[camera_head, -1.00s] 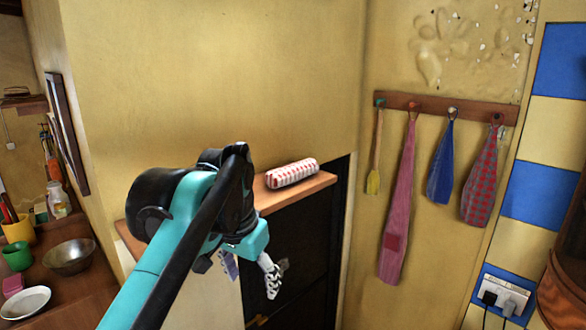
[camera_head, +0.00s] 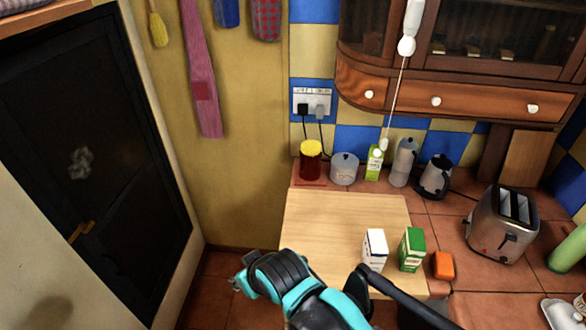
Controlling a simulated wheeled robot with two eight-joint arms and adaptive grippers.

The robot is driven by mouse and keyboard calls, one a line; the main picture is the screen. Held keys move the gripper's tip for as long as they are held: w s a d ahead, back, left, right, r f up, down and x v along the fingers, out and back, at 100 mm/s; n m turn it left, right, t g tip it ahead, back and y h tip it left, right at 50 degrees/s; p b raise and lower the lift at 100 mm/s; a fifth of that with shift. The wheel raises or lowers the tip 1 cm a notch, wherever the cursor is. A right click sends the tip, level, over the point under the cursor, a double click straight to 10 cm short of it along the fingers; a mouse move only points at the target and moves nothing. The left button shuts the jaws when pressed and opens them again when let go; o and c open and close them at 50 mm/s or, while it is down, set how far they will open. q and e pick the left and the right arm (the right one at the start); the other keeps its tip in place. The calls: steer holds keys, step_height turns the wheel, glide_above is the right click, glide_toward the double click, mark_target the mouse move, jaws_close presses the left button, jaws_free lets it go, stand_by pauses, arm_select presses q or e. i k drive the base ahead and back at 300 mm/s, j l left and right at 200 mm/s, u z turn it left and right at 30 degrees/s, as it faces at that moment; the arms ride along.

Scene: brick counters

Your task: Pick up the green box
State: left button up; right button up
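A green-and-white box (camera_head: 412,250) stands upright near the right front part of the light wooden board. Another carton with green on it (camera_head: 375,162) stands at the back of the counter by the wall. An arm that looks like my right one comes in from the bottom, with its gripper end (camera_head: 245,284) pointing left, in front of the board's left front corner and away from both boxes. Its fingers are mostly hidden, so I cannot tell if they are open or shut. My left gripper is not in view.
A toaster (camera_head: 502,225) is further right. The wooden board (camera_head: 335,215) is mostly bare. Jars and a kettle (camera_head: 435,177) line the back.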

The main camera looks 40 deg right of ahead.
mark_target(412, 250)
steer(key=z, duration=2.5)
steer(key=k+l+z, duration=0.1)
steer(key=l+z, duration=0.55)
steer(key=l, duration=0.15)
